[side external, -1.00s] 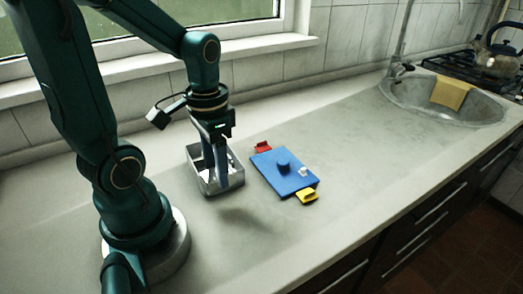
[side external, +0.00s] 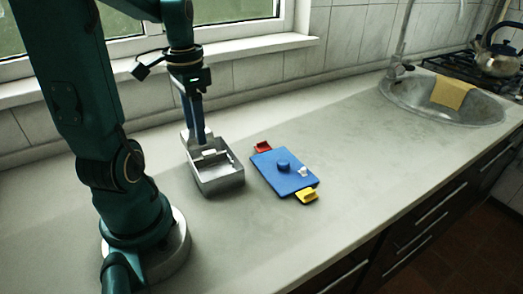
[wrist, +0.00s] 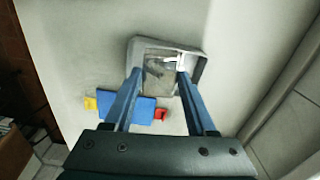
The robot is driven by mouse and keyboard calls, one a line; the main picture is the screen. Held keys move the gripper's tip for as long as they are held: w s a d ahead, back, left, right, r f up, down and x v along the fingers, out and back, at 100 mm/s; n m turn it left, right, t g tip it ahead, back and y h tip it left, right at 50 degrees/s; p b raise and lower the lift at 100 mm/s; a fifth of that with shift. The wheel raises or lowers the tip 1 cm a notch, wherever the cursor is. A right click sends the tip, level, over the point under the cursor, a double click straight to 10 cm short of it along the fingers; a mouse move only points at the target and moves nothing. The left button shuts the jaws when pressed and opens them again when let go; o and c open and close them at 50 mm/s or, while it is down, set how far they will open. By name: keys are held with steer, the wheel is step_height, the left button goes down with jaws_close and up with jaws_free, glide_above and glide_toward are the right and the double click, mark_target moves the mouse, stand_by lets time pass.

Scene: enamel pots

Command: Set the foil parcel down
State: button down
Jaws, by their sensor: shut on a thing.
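A grey, crinkled foil parcel (wrist: 160,72) fills the gap between my fingertips in the wrist view. My gripper (wrist: 160,80) is shut on it with the fingers apart. In the side view my gripper (side external: 200,138) points down at the back end of an open grey metal box (side external: 220,182), with the tips at or just inside its rim. The box also shows around the parcel in the wrist view (wrist: 196,68). The parcel is hard to make out in the side view. I cannot tell whether it touches the box floor.
A white piece (side external: 209,153) is in the box by my fingers. A blue lid (side external: 277,178) with a knob, a red handle (side external: 262,147) and a yellow handle (side external: 307,196) lies to its right, a small white thing on it. The counter (side external: 360,140) towards the sink is clear.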

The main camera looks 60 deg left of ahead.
mark_target(211, 129)
steer(key=w, duration=0.1)
steer(key=w+f, duration=0.1)
steer(key=w+f+m, duration=0.1)
steer(key=shift+d+f, duration=0.15)
steer(key=shift+d, duration=0.15)
step_height(211, 129, down, 4)
steer(key=shift+d+r, duration=0.1)
steer(key=shift+r, duration=0.1)
steer(key=shift+f, duration=2.05)
steer(key=shift+f, duration=0.1)
steer(key=c, duration=0.5)
jaws_free()
